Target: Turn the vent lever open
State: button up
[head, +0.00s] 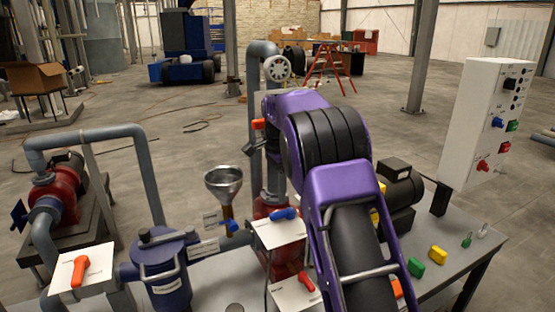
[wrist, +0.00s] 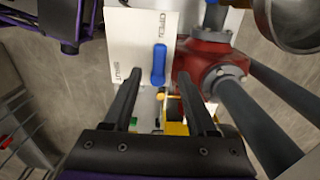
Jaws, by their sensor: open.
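A blue lever (wrist: 159,64) stands out from a white plate (wrist: 140,40) marked OPEN and SHUT in the wrist view. It points along the plate's right edge, and OPEN is printed beside its upper part. My gripper (wrist: 160,76) is open, with one dark finger on each side of the lever's lower end. I cannot tell whether the fingers touch it. In the head view my arm hides the gripper. That view shows a blue lever (head: 285,214) and a red lever (head: 306,283) on white plates. No label there readable as vent.
A red valve body (wrist: 212,62) with pipes stands close right of the fingers. In the head view, a metal funnel (head: 223,182), a blue strainer pot (head: 163,270), an orange lever (head: 80,270) and a control panel (head: 487,125) stand around the bench.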

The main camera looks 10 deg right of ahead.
notch_tip(320, 180, up, 11)
dwell(0.3)
